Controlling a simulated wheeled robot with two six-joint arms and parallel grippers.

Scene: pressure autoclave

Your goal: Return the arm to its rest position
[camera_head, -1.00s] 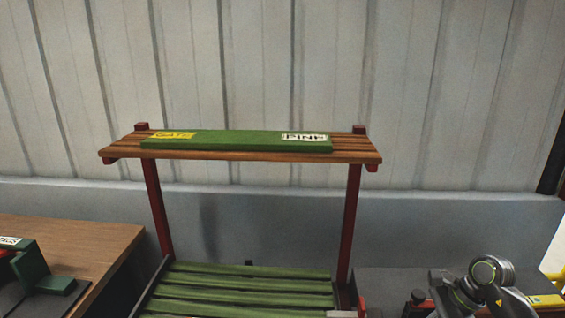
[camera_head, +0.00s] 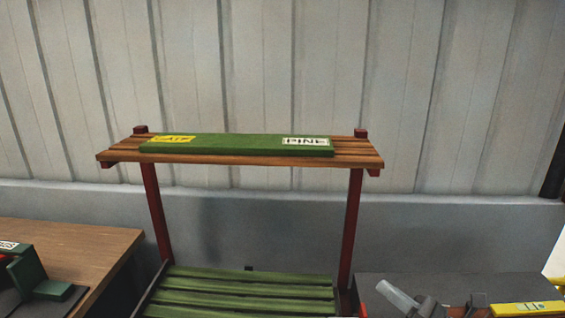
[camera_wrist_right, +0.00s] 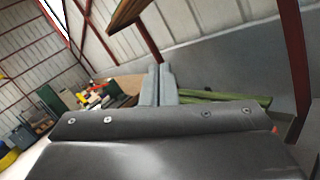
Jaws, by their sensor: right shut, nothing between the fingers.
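My right gripper (camera_head: 390,290) shows at the bottom right of the head view, partly cut off by the lower edge. In the right wrist view its two grey fingers (camera_wrist_right: 159,84) lie together, shut with nothing between them. It is low, to the right of the rack's right post. My left gripper is not in view.
A red-framed rack (camera_head: 355,225) stands in the middle, with a green board labelled PINE (camera_head: 240,144) on its slatted top and green slats (camera_head: 240,290) below. A wooden table (camera_head: 75,242) is at left, a dark surface (camera_head: 460,286) with a yellow-labelled item (camera_head: 525,309) at right.

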